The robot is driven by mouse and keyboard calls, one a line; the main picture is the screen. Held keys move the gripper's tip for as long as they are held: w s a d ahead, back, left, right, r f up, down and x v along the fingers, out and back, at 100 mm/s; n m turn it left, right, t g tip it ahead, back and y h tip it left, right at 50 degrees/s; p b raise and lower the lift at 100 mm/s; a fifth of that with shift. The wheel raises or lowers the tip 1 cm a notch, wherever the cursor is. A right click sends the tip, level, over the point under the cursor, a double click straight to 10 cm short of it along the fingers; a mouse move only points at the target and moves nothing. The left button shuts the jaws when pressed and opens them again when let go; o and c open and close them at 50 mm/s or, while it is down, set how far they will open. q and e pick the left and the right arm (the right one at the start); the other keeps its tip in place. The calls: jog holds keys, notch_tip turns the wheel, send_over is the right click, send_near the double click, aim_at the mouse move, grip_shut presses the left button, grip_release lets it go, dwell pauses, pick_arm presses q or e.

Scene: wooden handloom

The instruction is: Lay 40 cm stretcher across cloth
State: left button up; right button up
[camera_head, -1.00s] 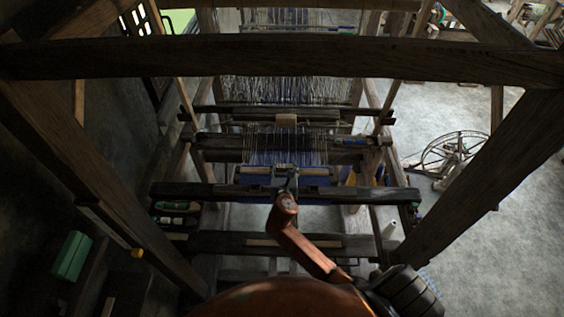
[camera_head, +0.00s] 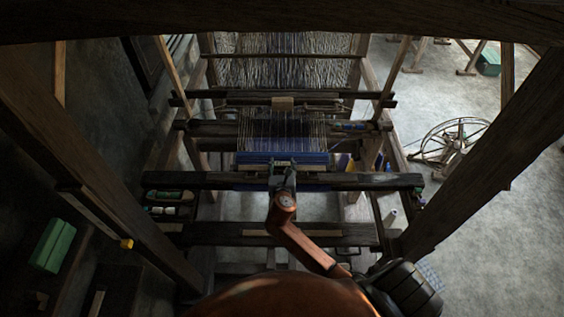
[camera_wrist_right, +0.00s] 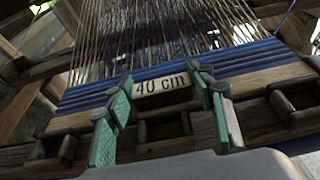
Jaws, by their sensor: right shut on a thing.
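The 40 cm stretcher (camera_wrist_right: 262,82) is a wooden bar with a white "40 cm" label, seen in the right wrist view. My right gripper (camera_wrist_right: 165,97) is shut on its middle, with green finger pads at both sides of the label. The blue striped cloth (camera_wrist_right: 250,58) lies just behind the bar, with pale warp threads running on from it. In the head view my right gripper (camera_head: 283,168) is over the cloth (camera_head: 312,157), close to the front beam. I cannot tell whether the stretcher touches the cloth. My left gripper is not in view.
The loom's dark front beam (camera_head: 370,181) crosses just in front of the cloth. Thick posts (camera_head: 500,160) stand on both sides, with a crossbeam (camera_head: 280,22) overhead. A spinning wheel (camera_head: 450,140) stands on the floor at right. A green box (camera_head: 52,245) is at lower left.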

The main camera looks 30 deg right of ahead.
jog(key=shift+f, duration=0.25)
dwell(0.3)
jog(key=o, duration=1.4)
jog(key=shift+c, duration=0.2)
jog(key=v, duration=1.2)
